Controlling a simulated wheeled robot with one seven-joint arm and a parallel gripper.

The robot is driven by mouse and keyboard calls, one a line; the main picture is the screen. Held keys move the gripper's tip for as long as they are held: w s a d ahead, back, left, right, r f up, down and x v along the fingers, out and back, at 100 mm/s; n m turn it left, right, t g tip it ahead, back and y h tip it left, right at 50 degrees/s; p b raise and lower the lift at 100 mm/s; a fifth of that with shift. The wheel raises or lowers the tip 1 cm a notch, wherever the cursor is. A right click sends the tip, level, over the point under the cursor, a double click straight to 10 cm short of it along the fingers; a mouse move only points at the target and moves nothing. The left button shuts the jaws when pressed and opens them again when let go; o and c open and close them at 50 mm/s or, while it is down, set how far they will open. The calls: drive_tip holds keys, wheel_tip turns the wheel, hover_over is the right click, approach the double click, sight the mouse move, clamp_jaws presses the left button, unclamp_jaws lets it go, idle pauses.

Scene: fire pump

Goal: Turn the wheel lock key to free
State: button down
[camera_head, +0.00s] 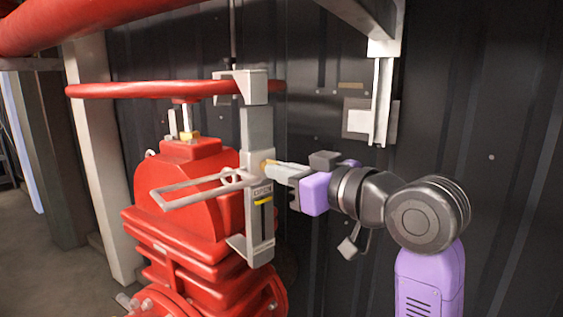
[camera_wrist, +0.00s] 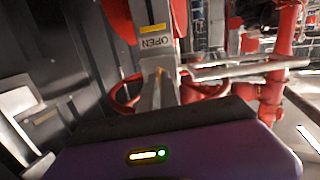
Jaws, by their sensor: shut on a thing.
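The grey wheel lock (camera_head: 257,130) is an upright metal post clamped over the rim of the red handwheel (camera_head: 150,90) in the head view. Its lower body carries a small label and a yellow mark. The brass-coloured key (camera_head: 265,164) is at the front of the lock, mostly hidden by my fingertips. My gripper (camera_head: 273,170) reaches in from the right and is shut on the key. The key's exact angle cannot be told.
A grey metal loop (camera_head: 190,203) sticks out left of the lock. The red pump body (camera_head: 185,200) stands behind and below. A grey bracket (camera_head: 383,100) hangs on the dark wall at right. A red pipe (camera_head: 100,22) crosses above.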

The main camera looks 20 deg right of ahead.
drive_tip(key=shift+f+m, duration=0.15)
drive_tip(key=shift+m, duration=0.35)
drive_tip(key=c, duration=1.6)
unclamp_jaws()
drive_tip(key=b+v, duration=0.1)
drive_tip(key=v, duration=0.7)
drive_tip(key=shift+w, duration=0.1)
